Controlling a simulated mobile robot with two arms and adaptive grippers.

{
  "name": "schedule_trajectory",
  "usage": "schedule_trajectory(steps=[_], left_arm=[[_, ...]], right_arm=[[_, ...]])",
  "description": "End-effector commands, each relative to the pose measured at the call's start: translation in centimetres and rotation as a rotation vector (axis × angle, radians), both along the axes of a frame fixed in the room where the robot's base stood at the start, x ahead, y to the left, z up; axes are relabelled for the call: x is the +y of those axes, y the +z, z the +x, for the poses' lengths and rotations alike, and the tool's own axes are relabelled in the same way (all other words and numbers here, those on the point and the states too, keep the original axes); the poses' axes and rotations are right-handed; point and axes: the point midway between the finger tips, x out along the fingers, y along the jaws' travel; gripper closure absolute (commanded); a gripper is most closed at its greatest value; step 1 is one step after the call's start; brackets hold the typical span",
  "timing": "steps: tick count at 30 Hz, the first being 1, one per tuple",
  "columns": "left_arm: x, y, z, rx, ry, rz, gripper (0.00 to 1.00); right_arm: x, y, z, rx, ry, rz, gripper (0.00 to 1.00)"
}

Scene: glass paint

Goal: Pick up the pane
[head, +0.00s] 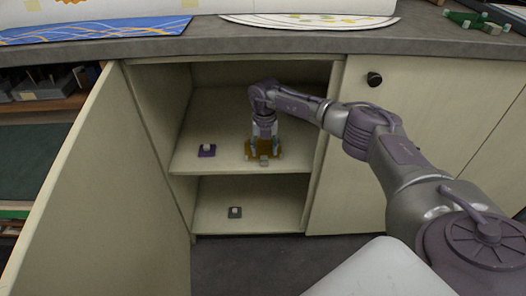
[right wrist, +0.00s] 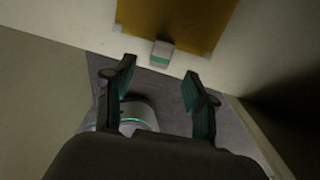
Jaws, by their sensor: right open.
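The amber pane (head: 248,156) lies flat on the upper shelf inside the open cabinet. A small pale block (head: 264,161) sits at its front edge. My right gripper (head: 264,146) points down over the pane from above, its fingers apart. In the right wrist view the amber pane (right wrist: 175,22) is at the top, with the pale block (right wrist: 161,53) just beyond and between the open fingertips (right wrist: 159,74). Nothing is between the fingers. I cannot tell the exact height above the shelf. My left gripper is not in view.
A similar grey piece (head: 235,212) is on the lower shelf. The open door (head: 100,180) stands left; the countertop (head: 250,42) overhangs above.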

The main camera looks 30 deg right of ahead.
Motion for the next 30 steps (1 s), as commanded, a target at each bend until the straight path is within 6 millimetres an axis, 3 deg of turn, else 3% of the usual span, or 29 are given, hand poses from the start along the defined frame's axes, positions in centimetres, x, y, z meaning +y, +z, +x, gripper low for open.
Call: schedule_trajectory(steps=[3,7,15,25,30], left_arm=[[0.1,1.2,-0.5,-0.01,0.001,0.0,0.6],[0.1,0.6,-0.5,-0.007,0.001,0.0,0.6],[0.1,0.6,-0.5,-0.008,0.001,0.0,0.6],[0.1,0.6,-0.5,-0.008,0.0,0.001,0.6],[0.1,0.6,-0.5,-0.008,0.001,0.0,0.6]], right_arm=[[0.1,-2.2,-0.1,0.005,0.0,-0.001,0.44],[0.0,-4.2,-0.1,0.004,0.0,0.0,0.44],[0.0,-4.6,0.0,0.001,0.001,0.0,0.44],[0.0,-4.6,0.0,0.001,0.0,0.0,0.97],[0.0,-4.5,0.0,0.0,0.0,0.0,1.0]])
